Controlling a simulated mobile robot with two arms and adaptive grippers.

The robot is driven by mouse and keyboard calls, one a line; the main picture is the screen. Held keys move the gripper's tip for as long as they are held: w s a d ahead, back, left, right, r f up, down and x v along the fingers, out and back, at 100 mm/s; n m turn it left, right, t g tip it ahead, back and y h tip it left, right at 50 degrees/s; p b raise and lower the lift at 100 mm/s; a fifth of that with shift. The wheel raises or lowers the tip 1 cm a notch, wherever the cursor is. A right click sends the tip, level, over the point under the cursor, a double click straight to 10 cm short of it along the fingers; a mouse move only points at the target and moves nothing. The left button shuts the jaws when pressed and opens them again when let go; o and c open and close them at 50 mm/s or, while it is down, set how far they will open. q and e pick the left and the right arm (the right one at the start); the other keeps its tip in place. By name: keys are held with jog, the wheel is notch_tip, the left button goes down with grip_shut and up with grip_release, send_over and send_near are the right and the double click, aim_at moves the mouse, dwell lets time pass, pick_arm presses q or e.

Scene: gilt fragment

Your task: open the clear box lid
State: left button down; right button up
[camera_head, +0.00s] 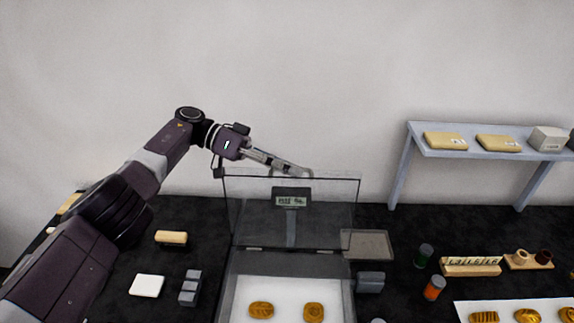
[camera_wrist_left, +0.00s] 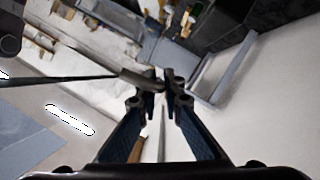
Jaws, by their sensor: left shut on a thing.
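The clear box (camera_head: 236,299) stands on the dark table at the lower middle of the head view. Its clear lid (camera_head: 262,222) is swung up and stands nearly upright at the back of the box. Two gold pieces, one (camera_head: 261,309) on the left and one (camera_head: 313,311) on the right, lie on the white floor inside. My left gripper (camera_head: 301,172) is at the lid's top edge, shut on it. In the left wrist view its fingers (camera_wrist_left: 160,84) are close together, with a dark thin edge running left from them. My right gripper is in neither view.
A small display (camera_head: 291,199) on a post shows through the lid. A grey shelf (camera_head: 478,148) with packages stands at the right. A shallow tray (camera_head: 368,244), green (camera_head: 424,256) and orange (camera_head: 434,288) jars are right of the box. A white block (camera_head: 147,285) lies left.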

pick_arm(q)
jog(key=c, duration=2.3)
grip_release()
jog(key=shift+s+f, duration=0.15)
jog(key=shift+f, duration=0.05)
jog(key=shift+c, duration=0.2)
notch_tip(320, 180, up, 10)
jog(key=shift+r, duration=0.1)
jog(key=shift+a, duration=0.1)
